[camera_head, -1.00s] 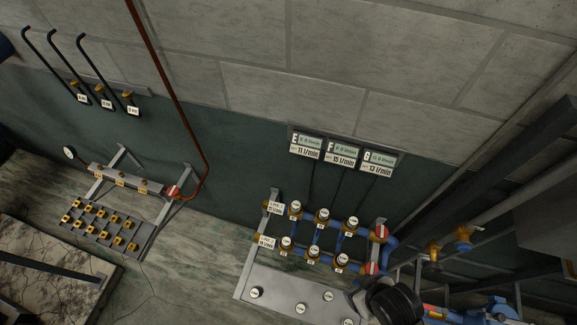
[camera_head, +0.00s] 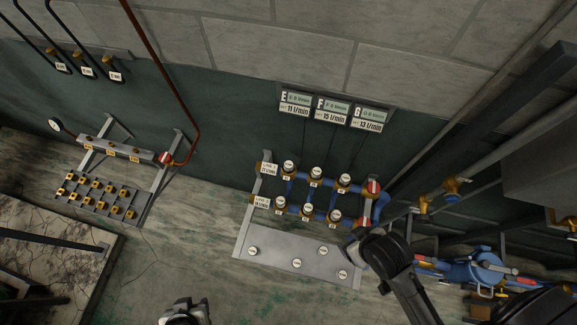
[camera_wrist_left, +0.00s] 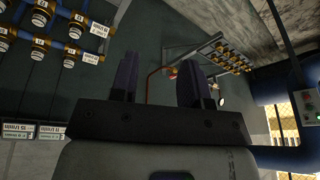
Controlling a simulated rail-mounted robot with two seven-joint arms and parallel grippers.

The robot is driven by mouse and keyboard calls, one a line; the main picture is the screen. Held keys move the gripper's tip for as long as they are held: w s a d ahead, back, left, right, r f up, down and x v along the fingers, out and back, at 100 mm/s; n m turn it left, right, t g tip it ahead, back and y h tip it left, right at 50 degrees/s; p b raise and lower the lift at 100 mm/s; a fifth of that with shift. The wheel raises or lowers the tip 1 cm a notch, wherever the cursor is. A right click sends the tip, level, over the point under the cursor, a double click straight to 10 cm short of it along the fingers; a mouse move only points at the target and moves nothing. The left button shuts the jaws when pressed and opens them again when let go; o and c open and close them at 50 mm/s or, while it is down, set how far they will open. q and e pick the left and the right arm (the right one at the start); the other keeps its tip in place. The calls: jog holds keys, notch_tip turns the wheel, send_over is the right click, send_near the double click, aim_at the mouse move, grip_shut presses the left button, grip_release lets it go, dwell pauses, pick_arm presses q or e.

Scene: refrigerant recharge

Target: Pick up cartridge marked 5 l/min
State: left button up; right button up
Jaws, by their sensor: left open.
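Several small white-topped cartridges, one of them a cartridge (camera_head: 297,262), stand on a grey plate (camera_head: 275,252) below the blue pipe manifold (camera_head: 325,192). More white-faced cartridges (camera_head: 316,172) sit in the manifold's two rows. Their markings are too small to read, so I cannot tell which is marked 5 l/min. My left gripper (camera_head: 185,312) is at the bottom edge of the head view, left of the plate and apart from it. In the left wrist view its two dark fingers (camera_wrist_left: 158,85) are open with nothing between them. My right arm's dark links reach the plate's right end; its fingers do not show.
A rack with several brass fittings (camera_head: 101,198) stands at the left below a gauge rail. Three displays (camera_head: 332,109) hang on the wall, reading 11, 15 and 13 l/min. Blue pipes and a blue pump (camera_head: 478,268) lie at the right. Floor left of the plate is clear.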

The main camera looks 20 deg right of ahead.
pick_arm(q)
jog(key=shift+d, duration=0.15)
jog(key=shift+o, duration=0.6)
jog(key=o, duration=0.4)
